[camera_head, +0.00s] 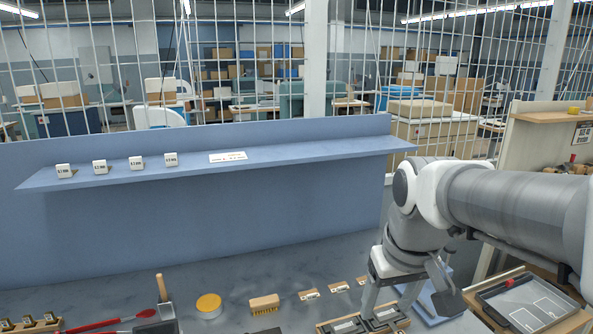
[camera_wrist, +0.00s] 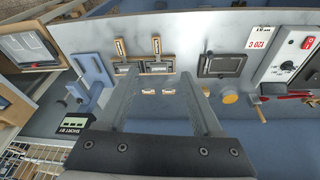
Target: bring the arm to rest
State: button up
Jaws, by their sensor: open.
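My arm reaches in from the right in the head view, bent at the elbow, with my gripper (camera_head: 385,308) pointing down at the bench near its front edge. In the wrist view my gripper (camera_wrist: 160,78) has its two grey fingers spread wide apart. Nothing is held between them. Below and beyond the fingers is the grey bench top (camera_wrist: 185,50). In the head view my wrist and fingers hide part of the bench and the wooden-edged holders.
Wooden-edged holders (camera_head: 345,325) lie below my gripper. A brush (camera_head: 264,304), yellow tin (camera_head: 208,303) and red-handled tool (camera_head: 100,324) lie leftward. A blue shelf (camera_head: 290,154) carries small white blocks. A framed tray (camera_head: 528,305) is right; a hot plate (camera_wrist: 222,64) shows in the wrist view.

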jog(key=s+m+t, duration=0.1)
jog(key=s+t, duration=0.1)
jog(key=s, duration=0.7)
jog(key=shift+s+m+t, duration=0.3)
jog(key=shift+m, duration=0.1)
jog(key=shift+c, duration=1.4)
jog(key=shift+a, duration=0.1)
jog(key=shift+a, duration=0.1)
